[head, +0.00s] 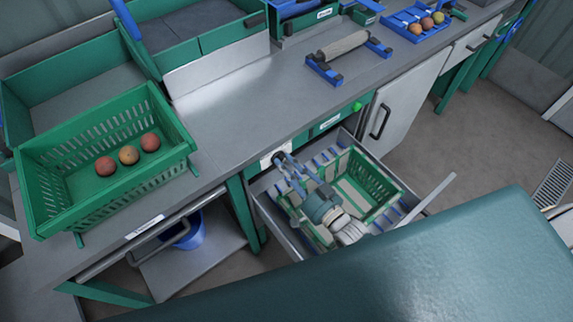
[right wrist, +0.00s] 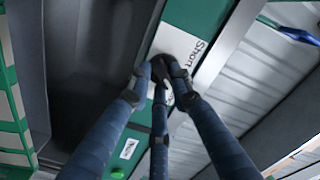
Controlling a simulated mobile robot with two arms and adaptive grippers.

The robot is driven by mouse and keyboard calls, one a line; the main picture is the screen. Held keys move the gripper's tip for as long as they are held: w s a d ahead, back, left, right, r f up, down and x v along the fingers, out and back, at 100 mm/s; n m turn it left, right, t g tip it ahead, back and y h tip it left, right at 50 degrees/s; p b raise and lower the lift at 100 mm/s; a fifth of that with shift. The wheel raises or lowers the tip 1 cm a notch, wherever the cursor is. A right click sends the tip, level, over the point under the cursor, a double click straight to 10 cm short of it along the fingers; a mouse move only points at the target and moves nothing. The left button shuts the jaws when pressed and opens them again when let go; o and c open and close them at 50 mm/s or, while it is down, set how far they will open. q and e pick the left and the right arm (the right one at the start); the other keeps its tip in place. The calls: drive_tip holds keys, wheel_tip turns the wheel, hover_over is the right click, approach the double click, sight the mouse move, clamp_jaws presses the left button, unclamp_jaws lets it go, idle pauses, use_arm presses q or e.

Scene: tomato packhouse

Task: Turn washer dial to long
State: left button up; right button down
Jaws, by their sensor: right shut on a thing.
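The washer dial (right wrist: 158,70) is a small dark knob on a white plate (right wrist: 182,48) on the green front panel. The plate reads "Short" at one side of the dial; other lettering is partly covered by my fingers. My right gripper (right wrist: 161,74) has its fingers closed around the dial, hiding most of it and its pointer. In the head view my right gripper (head: 279,159) reaches the white plate (head: 267,158) at the left end of the washer front. My left gripper is not in view.
An open drawer with a green crate (head: 384,181) lies under my right arm. A green button (head: 357,107) sits right along the panel. A green basket (head: 60,217) with three tomatoes stands on the counter at left. A roller (head: 343,45) lies on the counter behind.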

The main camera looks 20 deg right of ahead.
drive_tip(key=shift+m, duration=0.3)
drive_tip(key=c, duration=1.5)
unclamp_jaws()
drive_tip(key=shift+c, duration=0.2)
